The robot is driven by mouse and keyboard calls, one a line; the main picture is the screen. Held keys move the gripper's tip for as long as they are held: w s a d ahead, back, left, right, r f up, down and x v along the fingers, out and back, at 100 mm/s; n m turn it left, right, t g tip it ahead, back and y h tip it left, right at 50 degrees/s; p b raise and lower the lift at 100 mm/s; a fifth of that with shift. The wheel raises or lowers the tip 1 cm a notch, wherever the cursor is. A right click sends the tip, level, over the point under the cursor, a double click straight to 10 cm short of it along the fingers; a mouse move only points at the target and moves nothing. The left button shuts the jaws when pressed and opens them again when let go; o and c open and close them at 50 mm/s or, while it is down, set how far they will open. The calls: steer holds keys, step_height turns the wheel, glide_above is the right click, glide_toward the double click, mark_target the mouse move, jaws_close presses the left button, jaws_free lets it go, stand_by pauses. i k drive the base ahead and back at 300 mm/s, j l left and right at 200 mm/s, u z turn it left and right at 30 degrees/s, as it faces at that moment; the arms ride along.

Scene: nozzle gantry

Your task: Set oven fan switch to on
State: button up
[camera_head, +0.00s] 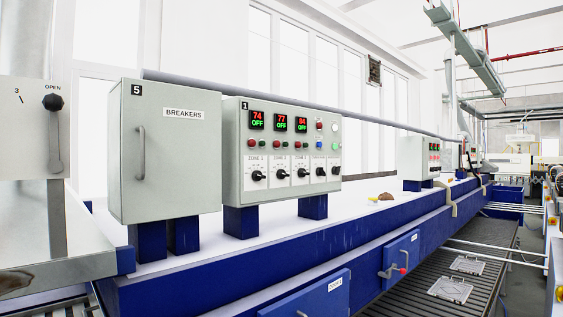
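A grey control box marked 1 (231,165) stands on blue posts in the middle of the view. Its front has three red and green displays reading 74, 77 and 84, each with OFF below. Under them are small red and green buttons. A lower row holds several black rotary knobs; the first is labelled ZONE 1 (257,175). Two more knobs (320,171) (336,170) sit at the right end; their labels are too small to read, so I cannot tell which is the oven fan switch or its setting. My gripper is not in view.
A closed breaker box marked 5 (178,165) stands left of the control box. A panel with a lever (54,140) is at far left. A smaller control box (415,158) stands farther right. Blue drawers and a slatted conveyor (420,295) lie below.

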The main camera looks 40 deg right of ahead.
mark_target(319, 171)
steer(key=z, duration=1.5)
